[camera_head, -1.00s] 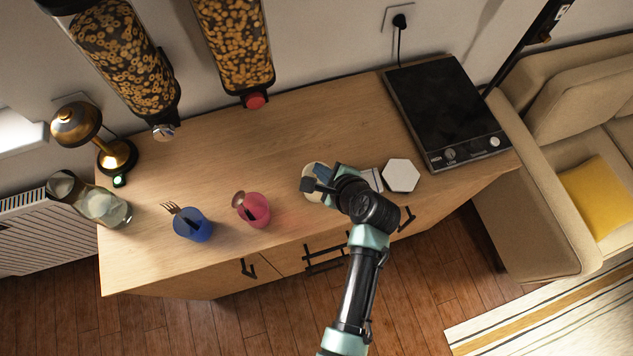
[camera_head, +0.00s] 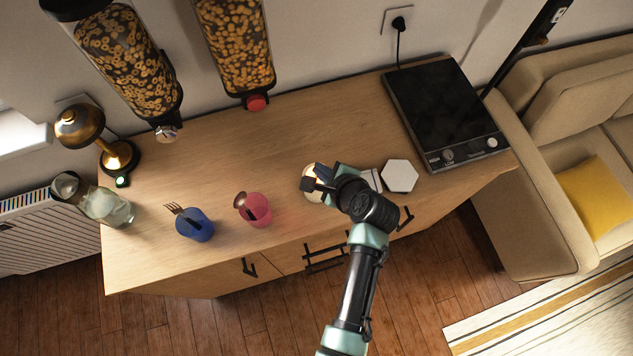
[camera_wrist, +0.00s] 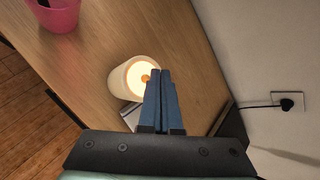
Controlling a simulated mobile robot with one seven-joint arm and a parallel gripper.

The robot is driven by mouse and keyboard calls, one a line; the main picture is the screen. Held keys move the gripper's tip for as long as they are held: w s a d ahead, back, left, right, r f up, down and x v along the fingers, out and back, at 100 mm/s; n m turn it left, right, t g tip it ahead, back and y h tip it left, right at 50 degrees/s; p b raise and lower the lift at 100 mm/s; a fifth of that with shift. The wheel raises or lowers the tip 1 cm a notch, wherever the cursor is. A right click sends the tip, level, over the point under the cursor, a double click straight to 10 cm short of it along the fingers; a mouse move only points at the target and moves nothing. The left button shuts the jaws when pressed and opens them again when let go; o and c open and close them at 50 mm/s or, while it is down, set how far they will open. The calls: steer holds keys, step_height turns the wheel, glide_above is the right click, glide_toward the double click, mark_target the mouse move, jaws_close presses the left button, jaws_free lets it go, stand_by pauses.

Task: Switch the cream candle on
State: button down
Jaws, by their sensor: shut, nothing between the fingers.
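The cream candle (camera_head: 313,197) stands on the wooden counter near its front edge, mostly hidden behind my gripper (camera_head: 310,184) in the head view. In the wrist view the candle (camera_wrist: 118,82) is a short cream cylinder with a bright, warm glow on its top and a small orange flame-like spot in the middle. My gripper (camera_wrist: 160,74) is shut and empty. Its fingertips overlap the right side of the candle's top in the wrist view, close to the orange spot. I cannot tell whether they touch it.
A pink cup (camera_head: 257,212) and a blue cup (camera_head: 194,226) stand left of the candle. A white hexagonal piece (camera_head: 399,176) and a black hob (camera_head: 446,112) lie to the right. A brass lamp (camera_head: 119,157) is far left. The counter behind the candle is clear.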

step_height(320, 180, up, 6)
steer(key=p, duration=0.6)
stand_by(0.4)
